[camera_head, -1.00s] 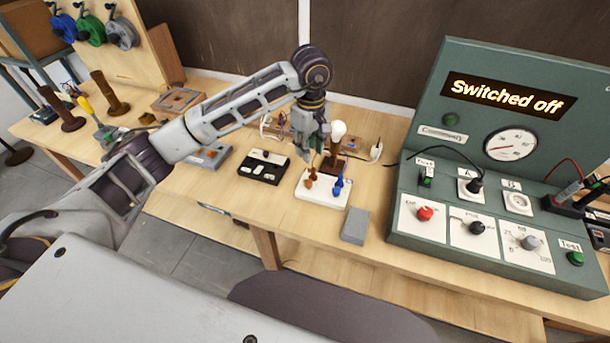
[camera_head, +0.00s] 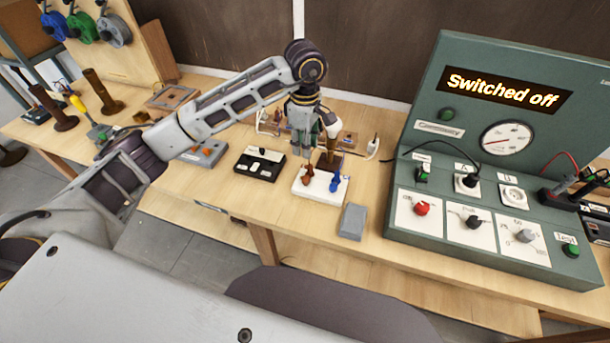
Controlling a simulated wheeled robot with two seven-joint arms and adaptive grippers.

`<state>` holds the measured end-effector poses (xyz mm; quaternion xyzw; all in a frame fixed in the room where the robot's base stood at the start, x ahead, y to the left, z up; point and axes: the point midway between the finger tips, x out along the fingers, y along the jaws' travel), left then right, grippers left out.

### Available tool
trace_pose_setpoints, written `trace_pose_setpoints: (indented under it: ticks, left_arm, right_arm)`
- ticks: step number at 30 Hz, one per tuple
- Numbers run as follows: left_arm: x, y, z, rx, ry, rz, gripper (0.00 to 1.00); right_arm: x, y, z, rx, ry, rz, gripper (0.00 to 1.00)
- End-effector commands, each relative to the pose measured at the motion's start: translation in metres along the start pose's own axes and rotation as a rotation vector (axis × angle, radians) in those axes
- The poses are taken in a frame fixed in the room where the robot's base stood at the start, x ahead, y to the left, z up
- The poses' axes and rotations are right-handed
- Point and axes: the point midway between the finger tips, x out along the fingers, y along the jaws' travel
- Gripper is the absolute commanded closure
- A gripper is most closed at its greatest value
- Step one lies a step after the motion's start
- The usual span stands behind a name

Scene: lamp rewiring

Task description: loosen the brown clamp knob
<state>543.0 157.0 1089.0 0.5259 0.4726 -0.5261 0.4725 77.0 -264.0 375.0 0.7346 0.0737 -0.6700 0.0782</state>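The brown clamp knob (camera_head: 307,174) stands upright on the left part of the white clamp base (camera_head: 318,195). A blue clamp knob (camera_head: 335,182) stands to its right on the same base. My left gripper (camera_head: 302,154) points down just above the brown knob. Its fingertips are small and close to the knob's top; I cannot tell whether they touch it or how far apart they are. My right gripper is out of view.
A lamp bulb (camera_head: 332,129) on a brown holder stands just behind the knobs. A black block (camera_head: 260,163) lies left of the base and a grey block (camera_head: 353,221) at its front right. The green test panel (camera_head: 395,228) on the right reads "Switched off".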

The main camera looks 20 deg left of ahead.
Motion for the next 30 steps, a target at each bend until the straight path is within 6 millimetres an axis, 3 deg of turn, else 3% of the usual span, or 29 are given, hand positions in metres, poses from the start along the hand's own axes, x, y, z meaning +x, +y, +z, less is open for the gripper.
trace_pose_setpoints:
  ticks: [13, 30]
  left_arm:
    - [0.013, 0.0, 0.0, 0.001, 0.001, -0.002, 0.68]
    - [0.077, -0.001, 0.0, 0.001, 0.0, -0.002, 0.68]
  right_arm:
    - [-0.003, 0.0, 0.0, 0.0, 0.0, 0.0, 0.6]
    - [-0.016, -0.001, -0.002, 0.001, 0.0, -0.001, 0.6]
